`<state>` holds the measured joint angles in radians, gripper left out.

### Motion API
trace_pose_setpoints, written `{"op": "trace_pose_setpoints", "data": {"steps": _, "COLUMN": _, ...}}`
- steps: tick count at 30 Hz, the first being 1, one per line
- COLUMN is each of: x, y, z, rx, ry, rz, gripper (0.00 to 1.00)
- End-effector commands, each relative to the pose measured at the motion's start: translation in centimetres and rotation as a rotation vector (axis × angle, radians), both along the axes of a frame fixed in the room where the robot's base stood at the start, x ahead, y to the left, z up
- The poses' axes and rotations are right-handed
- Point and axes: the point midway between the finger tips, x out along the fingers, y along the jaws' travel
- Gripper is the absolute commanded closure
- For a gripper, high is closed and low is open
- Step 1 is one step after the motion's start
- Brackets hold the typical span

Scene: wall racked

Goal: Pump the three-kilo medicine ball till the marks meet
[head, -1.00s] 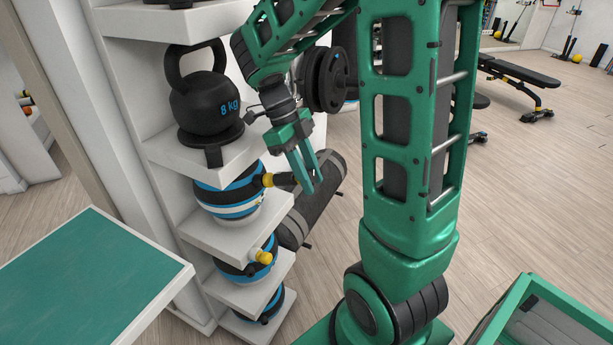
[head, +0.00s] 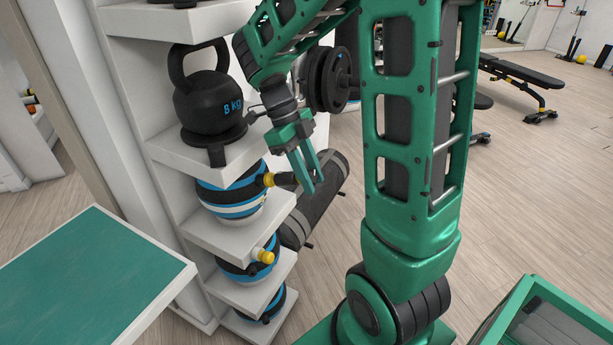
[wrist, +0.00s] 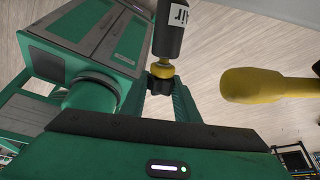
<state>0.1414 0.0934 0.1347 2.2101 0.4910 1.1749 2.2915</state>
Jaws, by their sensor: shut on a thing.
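In the head view, a ball with black, blue and white bands (head: 232,203) sits on a rack shelf, with a yellow fitting (head: 267,180) at its right side. A similar ball (head: 250,271) with a yellow knob (head: 262,256) sits one shelf lower. My gripper (head: 309,185) is right of the upper ball, fingers pointing down. In the wrist view, its fingers close around the dark end of a black cylinder (wrist: 169,38) with a yellow collar and a partly readable "air" label. A yellow rounded piece (wrist: 265,85) lies to the right. No weight marking or meeting marks are readable.
A black 8 kg kettlebell (head: 207,98) stands on the shelf above. Another ball (head: 266,307) is on the lowest shelf. A grey roll (head: 318,205) is behind my gripper.

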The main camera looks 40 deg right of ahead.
Motion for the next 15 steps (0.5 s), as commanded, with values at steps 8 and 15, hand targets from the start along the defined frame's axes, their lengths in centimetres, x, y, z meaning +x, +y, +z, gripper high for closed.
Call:
{"op": "trace_pose_setpoints", "data": {"steps": 8, "x": -0.81, "y": -0.35, "z": 0.42, "rx": 0.0, "ry": 0.0, "rz": -0.001, "gripper": 1.0}}
{"op": "trace_pose_setpoints", "data": {"steps": 15, "x": -0.83, "y": -0.38, "z": 0.43, "rx": -0.001, "ry": 0.0, "rz": -0.002, "gripper": 1.0}}
